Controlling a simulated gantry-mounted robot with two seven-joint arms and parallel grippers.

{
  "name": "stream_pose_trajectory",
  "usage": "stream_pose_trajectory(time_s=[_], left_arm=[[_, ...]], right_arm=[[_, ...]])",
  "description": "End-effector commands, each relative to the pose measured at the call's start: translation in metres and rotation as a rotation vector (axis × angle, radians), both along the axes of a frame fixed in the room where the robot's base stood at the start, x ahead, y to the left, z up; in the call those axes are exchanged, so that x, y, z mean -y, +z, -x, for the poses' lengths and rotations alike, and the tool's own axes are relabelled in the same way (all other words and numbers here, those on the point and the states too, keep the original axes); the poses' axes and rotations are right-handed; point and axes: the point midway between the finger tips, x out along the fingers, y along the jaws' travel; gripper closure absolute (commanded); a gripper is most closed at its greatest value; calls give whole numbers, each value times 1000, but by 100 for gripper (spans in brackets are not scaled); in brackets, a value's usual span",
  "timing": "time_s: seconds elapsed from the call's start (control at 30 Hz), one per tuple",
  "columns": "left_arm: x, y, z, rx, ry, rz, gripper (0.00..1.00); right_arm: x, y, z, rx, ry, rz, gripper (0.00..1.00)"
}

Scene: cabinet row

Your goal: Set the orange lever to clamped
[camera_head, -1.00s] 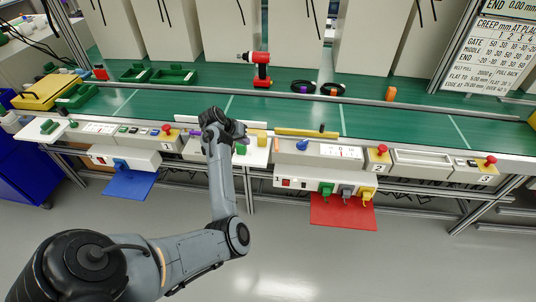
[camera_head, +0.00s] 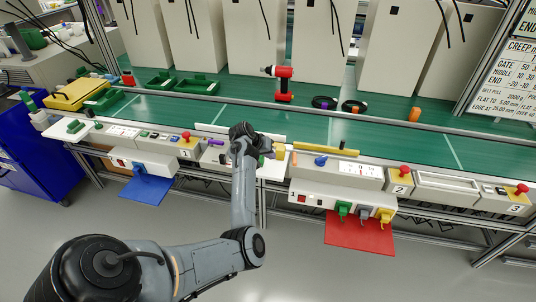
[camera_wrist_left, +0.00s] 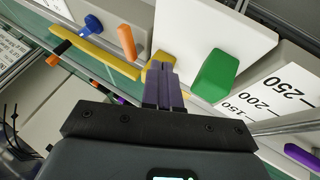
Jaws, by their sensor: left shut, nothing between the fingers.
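In the left wrist view an orange, rounded lever (camera_wrist_left: 127,42) stands beside a white panel (camera_wrist_left: 205,35), between a yellow bar and a green block (camera_wrist_left: 215,75). My left gripper (camera_wrist_left: 166,70) is shut and empty, its purple fingers together. Its tips overlap a yellow block (camera_wrist_left: 153,66) in that view and sit to the right of and below the lever, with no clear contact. My right gripper is not in view.
A yellow bar (camera_head: 326,149) and a blue knob (camera_head: 320,161) lie to the gripper's right. A red flap (camera_head: 358,233) hangs below the ledge. The green belt (camera_head: 200,112) runs behind.

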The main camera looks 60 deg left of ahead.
Motion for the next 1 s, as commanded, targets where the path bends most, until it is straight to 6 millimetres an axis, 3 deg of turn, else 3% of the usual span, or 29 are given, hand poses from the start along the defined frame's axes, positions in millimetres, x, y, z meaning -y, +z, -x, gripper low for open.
stream_pose_trajectory(time_s=[0.3,0.6,1.0], left_arm=[[-5,-50,-35,0,-1,1,100],[13,-46,-64,1,-2,-1,100],[16,-45,-69,0,0,0,100]], right_arm=[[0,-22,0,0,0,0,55],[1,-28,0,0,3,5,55],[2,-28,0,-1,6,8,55]])
